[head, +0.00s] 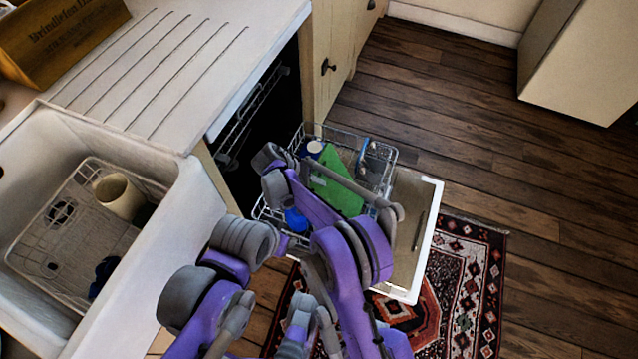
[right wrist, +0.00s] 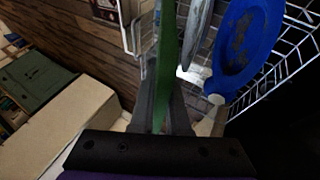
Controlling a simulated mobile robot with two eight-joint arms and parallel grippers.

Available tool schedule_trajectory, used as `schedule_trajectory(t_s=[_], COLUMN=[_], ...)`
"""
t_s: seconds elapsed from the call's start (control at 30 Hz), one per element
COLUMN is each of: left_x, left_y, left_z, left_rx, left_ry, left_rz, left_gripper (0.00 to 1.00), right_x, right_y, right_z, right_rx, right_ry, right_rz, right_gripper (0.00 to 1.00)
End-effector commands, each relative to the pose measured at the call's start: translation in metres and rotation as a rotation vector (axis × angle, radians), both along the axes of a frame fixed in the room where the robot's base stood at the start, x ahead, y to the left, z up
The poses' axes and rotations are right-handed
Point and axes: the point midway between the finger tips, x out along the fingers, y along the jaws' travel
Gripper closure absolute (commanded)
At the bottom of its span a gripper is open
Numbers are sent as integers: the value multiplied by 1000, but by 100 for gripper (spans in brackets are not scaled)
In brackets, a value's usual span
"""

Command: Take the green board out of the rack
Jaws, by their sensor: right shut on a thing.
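The green board (head: 338,182) stands tilted in the wire dish rack of the pulled-out dishwasher, partly hidden behind my arm in the head view. In the right wrist view the board (right wrist: 167,50) is seen edge-on between my fingers. My right gripper (right wrist: 164,112) is shut on it. The wire rack (head: 380,152) surrounds the board, and its wires also show at the right of the right wrist view. I cannot tell whether the board still touches the rack. My left gripper cannot be made out.
A blue oval item (right wrist: 243,45) stands close beside the board, with a grey one between them. The open dishwasher door (head: 424,225) lies over a patterned rug (head: 465,270). A sink (head: 150,250) holding a cream mug (head: 118,196) is at left. Wooden floor is free at right.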

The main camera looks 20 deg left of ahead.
Motion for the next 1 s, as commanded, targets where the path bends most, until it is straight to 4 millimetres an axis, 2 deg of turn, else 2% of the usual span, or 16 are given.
schedule_trajectory(t_s=[0.63,1.0], left_x=[-1,-1], left_y=[0,0], left_z=[17,19], left_rx=[0,0], left_ry=[-6,-7], left_rz=[0,0], left_gripper=[50,50], right_x=[1,1], right_y=[16,19], right_z=[33,38], right_rx=[-1,-1], right_ry=[-1,-1], right_rz=[1,1], right_gripper=[100,100])
